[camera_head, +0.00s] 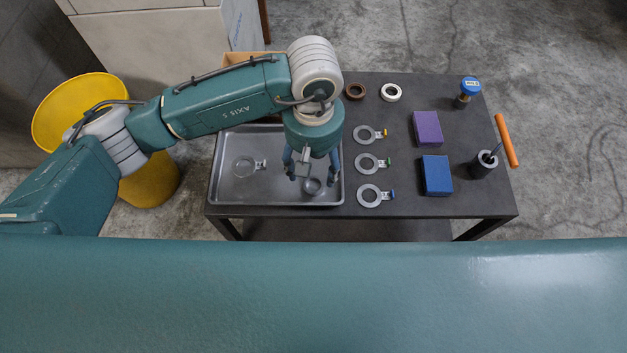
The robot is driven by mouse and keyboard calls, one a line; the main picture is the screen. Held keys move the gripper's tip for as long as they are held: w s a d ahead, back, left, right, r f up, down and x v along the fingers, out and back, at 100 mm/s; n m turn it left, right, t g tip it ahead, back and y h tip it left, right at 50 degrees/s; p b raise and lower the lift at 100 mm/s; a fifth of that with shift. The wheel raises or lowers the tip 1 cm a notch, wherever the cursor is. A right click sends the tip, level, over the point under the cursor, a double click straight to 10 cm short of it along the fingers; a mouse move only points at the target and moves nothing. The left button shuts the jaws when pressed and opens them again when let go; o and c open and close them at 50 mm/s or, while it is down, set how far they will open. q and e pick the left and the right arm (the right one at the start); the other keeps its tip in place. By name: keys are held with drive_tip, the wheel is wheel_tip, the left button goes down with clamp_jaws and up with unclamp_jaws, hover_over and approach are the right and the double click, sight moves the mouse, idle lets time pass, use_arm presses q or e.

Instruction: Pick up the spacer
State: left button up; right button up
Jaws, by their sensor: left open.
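A short grey metal ring (312,187), which looks like the spacer, sits in the right part of the metal tray (214,172), near its front. My left gripper (312,176) is open and points down over the tray, just above and behind this ring. Its fingers are spread to either side, and I cannot tell whether they touch the ring. A flat ring with a small tag (243,168) lies in the left part of the tray. My right gripper is not in view.
Several tagged flat rings (369,194) lie right of the tray on the dark table (420,210). A brown ring (355,91), white ring (391,92), purple block (428,128), blue block (437,175), blue-capped container (470,88), dark cup (481,167) and orange bar (507,141) are also there.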

sight(313, 186)
use_arm(q)
drive_tip(key=shift+s+f, duration=0.15)
drive_tip(key=shift+f, duration=2.85)
drive_tip(key=c, duration=1.3)
